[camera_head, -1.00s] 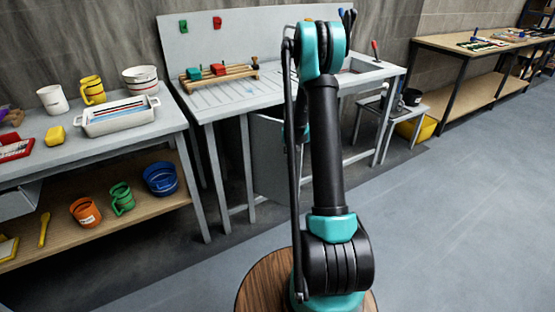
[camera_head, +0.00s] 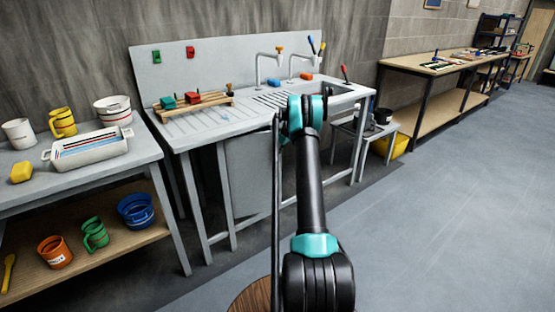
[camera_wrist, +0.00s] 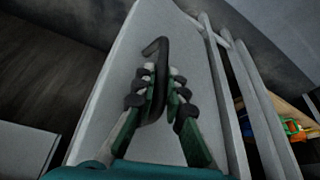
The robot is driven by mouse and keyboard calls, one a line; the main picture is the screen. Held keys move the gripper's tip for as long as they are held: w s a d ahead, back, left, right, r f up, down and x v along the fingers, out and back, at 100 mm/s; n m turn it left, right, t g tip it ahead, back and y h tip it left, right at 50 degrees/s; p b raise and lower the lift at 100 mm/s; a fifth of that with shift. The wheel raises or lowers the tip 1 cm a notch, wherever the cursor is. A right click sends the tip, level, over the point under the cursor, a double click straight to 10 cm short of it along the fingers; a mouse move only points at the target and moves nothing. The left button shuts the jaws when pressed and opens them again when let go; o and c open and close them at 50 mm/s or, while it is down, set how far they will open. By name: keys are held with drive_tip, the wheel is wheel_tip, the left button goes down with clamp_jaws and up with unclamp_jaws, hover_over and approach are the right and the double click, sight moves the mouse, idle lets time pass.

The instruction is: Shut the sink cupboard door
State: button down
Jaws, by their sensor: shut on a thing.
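The sink cupboard door (camera_head: 250,170) is a plain grey panel under the sink counter (camera_head: 190,138), partly hidden behind my arm in the head view. Its angle to the counter frame is hard to tell there. In the wrist view the door (camera_wrist: 195,50) fills the middle as a pale grey panel. A dark hooked handle (camera_wrist: 155,47) stands out from it. My gripper (camera_wrist: 162,78) is shut on this handle, with fingers on both sides of it. In the head view my arm hides the gripper.
Grey counter legs (camera_wrist: 235,95) run close along the door's right side in the wrist view. A side table (camera_head: 95,165) with a white tray (camera_head: 90,148) and several mugs stands at the left. A low stool (camera_head: 375,130) stands right of the sink. The floor at right is clear.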

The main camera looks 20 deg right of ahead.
drive_tip(key=shift+w+d+n, duration=0.15)
drive_tip(key=shift+w+n, duration=0.25)
drive_tip(key=shift+w, duration=0.55)
drive_tip(key=c, duration=1.6)
unclamp_jaws()
drive_tip(key=shift+o, duration=0.2)
drive_tip(key=shift+r, duration=0.1)
drive_tip(key=v, duration=1.1)
drive_tip(key=shift+r, duration=0.4)
drive_tip(key=shift+d, duration=0.1)
